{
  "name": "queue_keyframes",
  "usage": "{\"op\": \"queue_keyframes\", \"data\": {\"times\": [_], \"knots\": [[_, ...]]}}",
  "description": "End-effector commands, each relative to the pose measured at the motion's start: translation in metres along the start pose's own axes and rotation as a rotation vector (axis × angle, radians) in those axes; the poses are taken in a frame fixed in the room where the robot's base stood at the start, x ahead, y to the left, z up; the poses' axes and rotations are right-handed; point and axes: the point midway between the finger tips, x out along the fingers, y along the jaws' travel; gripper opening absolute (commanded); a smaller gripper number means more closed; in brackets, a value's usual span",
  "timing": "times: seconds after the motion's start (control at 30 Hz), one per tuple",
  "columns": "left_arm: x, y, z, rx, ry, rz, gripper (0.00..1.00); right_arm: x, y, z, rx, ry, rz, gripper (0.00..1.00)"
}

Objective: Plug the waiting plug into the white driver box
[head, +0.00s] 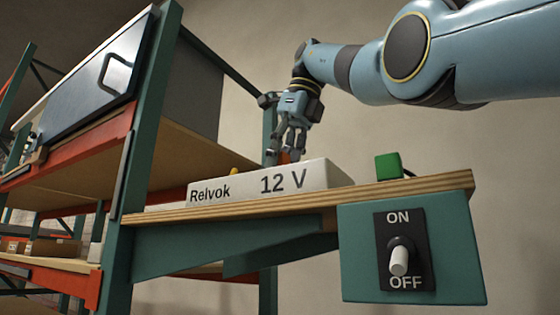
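The white driver box (270,184), marked "Relvok 12 V", lies on a wooden shelf board. My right gripper (284,154) reaches down just behind the box, its fingertips partly hidden by the box's top edge. A small orange piece (287,157) shows at the fingertips; it may be the plug, but I cannot tell whether the fingers are closed on it. A small yellow piece (234,171) shows behind the box's left part. A green block (388,166) with a bit of dark cable stands right of the box. The box's sockets are not visible. My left gripper is out of view.
The wooden board (420,188) has a teal switch panel (460,250) at its front, its white toggle (399,257) pointing down to OFF. A teal rack post (150,110) and a dark panel with a handle (100,85) stand at left. Space above the board's right end is crossed by my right arm.

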Motion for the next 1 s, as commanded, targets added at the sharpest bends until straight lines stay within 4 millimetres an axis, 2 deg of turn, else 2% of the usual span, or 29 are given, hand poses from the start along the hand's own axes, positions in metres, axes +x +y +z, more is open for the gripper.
{"op": "queue_keyframes", "data": {"times": [1.0], "knots": [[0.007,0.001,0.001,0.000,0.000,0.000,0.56,0.013,0.001,-0.005,0.004,0.015,0.013,0.00]]}}
